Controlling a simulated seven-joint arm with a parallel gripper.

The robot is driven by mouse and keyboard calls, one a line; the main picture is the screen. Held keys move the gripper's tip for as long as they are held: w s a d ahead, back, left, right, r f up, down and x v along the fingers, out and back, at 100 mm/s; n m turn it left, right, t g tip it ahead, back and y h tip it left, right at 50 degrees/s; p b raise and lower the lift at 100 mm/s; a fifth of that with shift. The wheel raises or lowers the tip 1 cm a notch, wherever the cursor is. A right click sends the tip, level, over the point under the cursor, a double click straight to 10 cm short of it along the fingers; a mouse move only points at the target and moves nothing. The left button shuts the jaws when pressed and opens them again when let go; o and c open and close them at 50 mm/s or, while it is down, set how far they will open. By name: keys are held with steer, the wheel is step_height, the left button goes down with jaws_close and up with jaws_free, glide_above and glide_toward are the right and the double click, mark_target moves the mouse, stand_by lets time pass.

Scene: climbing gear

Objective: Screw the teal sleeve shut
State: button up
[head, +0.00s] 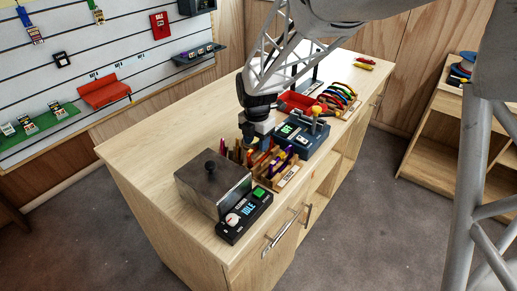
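I cannot make out the teal sleeve in the head view; it is too small or hidden. My gripper (258,140) points down over the middle of the wooden counter (150,140), behind the wooden rack of slim coloured items and left of a dark blue device. Its fingers are small and partly lost against the clutter. I cannot tell whether they are open or shut, or whether they hold anything.
On the counter are a grey metal box with a knob (212,182), a black control unit reading IDLE (245,216), the rack (288,178), the dark blue device (302,143), a red tray (292,101) and coloured loops (342,94). The counter's left side is clear.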

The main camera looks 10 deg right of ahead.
steer(key=shift+f, duration=0.5)
steer(key=shift+s, duration=0.1)
stand_by(0.3)
steer(key=shift+s+d, duration=0.4)
steer(key=shift+d, duration=0.1)
steer(key=shift+r, duration=0.1)
steer(key=shift+r, duration=1.35)
steer(key=shift+w+a, duration=0.45)
steer(key=shift+w, duration=0.1)
stand_by(0.4)
